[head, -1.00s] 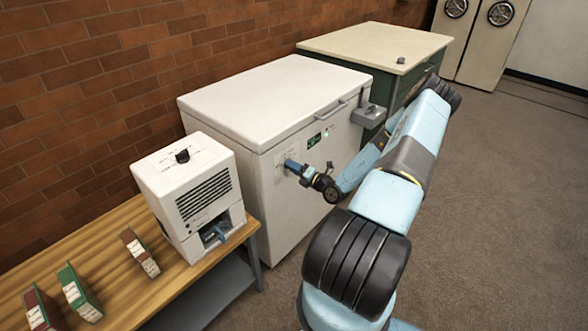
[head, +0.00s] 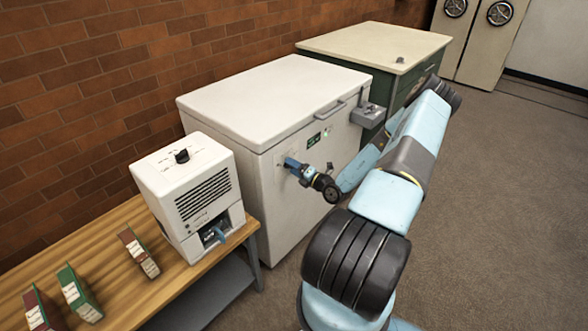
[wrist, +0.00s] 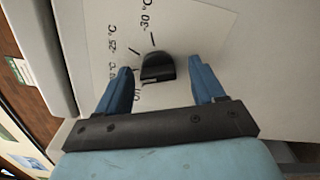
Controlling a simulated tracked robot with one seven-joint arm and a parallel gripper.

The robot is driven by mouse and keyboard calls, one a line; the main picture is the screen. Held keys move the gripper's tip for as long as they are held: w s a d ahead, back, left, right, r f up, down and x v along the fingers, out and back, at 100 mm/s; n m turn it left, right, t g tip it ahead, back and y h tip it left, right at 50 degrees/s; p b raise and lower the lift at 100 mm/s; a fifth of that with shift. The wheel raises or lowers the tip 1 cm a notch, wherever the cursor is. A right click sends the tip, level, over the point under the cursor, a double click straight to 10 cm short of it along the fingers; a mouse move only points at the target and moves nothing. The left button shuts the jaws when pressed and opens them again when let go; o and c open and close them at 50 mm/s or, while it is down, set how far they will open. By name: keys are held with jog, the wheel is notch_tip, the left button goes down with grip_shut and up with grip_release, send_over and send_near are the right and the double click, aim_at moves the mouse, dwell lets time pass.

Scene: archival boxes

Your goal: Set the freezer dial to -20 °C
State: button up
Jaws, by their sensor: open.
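The white chest freezer (head: 262,104) stands against the brick wall with its lid shut. Its black dial (wrist: 158,67) sits on a white label plate (wrist: 190,30) on the front. In the wrist view the marks "-30 °C" and "-25 °C" are legible; other marks are partly hidden by my gripper. I cannot tell for certain which mark the dial points at. My gripper (wrist: 163,82) is open, its blue fingers on either side of the dial with a gap to each. In the head view my gripper (head: 291,165) is at the freezer front and hides the dial.
A white device (head: 190,195) with a top knob stands on the wooden bench (head: 120,245), beside several red and green binders (head: 78,292). A grey latch box (head: 368,115) juts from the freezer's right front. A green cabinet (head: 372,45) stands behind. Carpet is clear at right.

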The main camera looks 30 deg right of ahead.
jog(key=v, duration=1.3)
jog(key=shift+s, duration=0.4)
jog(key=s+a+r+n+g+y, duration=0.1)
jog(key=a+r+n+g+y, duration=0.1)
jog(key=a+r+n+g, duration=0.95)
jog(key=s+a+r+n+g+y, duration=0.3)
jog(key=a+r+n, duration=0.5)
jog(key=r+n, duration=0.85)
jog(key=s+a+r+n+t+h, duration=0.1)
jog(key=s+a+r+n+h, duration=0.2)
jog(key=s+r+n+h, duration=0.2)
jog(key=s+a+r+n+t+h, duration=0.1)
jog(key=s+a+r+n+h, duration=0.2)
jog(key=s+r+n+h, duration=0.3)
jog(key=s+r+n, duration=0.5)
jog(key=r, duration=0.5)
jog(key=shift+s+n, duration=0.2)
jog(key=shift+n, duration=0.2)
jog(key=shift+s+r+n+t, duration=0.4)
jog(key=shift+s+t, duration=0.05)
jog(key=shift+t, duration=0.1)
jog(key=shift+c, duration=0.3)
